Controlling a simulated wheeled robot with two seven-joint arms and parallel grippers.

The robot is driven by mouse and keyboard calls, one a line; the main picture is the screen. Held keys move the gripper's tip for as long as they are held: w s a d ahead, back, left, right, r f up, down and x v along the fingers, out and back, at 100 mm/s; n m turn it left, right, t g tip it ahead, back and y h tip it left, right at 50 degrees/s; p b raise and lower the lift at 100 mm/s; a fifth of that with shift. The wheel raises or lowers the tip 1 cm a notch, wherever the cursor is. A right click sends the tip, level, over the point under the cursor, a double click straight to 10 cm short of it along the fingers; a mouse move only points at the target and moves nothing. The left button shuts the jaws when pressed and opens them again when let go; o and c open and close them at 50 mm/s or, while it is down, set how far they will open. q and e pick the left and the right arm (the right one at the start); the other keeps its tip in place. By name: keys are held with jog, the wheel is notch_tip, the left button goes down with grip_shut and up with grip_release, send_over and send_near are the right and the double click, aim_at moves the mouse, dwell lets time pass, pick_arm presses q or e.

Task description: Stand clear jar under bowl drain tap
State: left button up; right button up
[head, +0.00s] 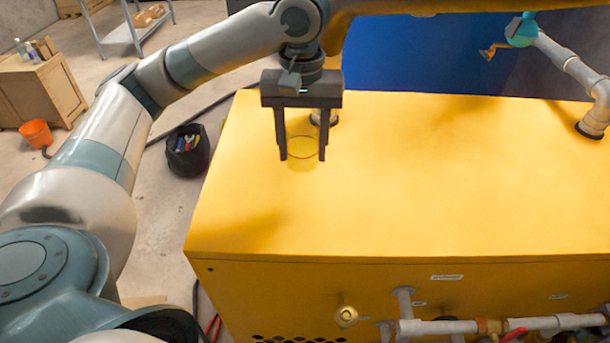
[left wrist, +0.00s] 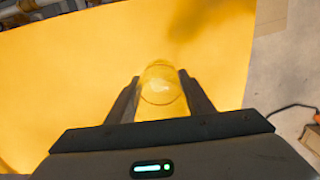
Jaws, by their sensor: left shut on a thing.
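The clear jar (head: 302,148) is see-through with a thin round rim, over the far left part of the yellow tank top. My left gripper (head: 302,157) points down with one finger on each side of the jar, shut on it. In the left wrist view the jar (left wrist: 160,88) sits between the fingers; I cannot tell whether its base touches the yellow surface. A teal fitting (head: 522,32) with a small brass tap (head: 490,51) shows at the upper right; I cannot make out its bowl clearly. My right gripper is not in view.
The yellow top (head: 400,190) is mostly clear. A grey pipe (head: 568,62) rises at the right, and a pipe stub (head: 324,117) stands behind the jar. A brass fitting (head: 346,316) and pipes with a red lever line the front. A black bucket (head: 188,150) stands on the floor.

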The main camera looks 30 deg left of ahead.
aim_at(303, 165)
pick_arm(q)
jog(key=shift+w+f, duration=0.15)
jog(key=shift+f, duration=0.25)
notch_tip(303, 165, down, 4)
jog(key=shift+f+p, duration=0.2)
jog(key=shift+p, duration=0.3)
jog(key=shift+f, duration=0.6)
jog(key=shift+f, duration=0.1)
jog(key=shift+f+p, duration=0.4)
jog(key=shift+f, duration=1.4)
jog(key=o, duration=1.1)
jog(key=shift+f, duration=0.1)
jog(key=shift+c, duration=0.2)
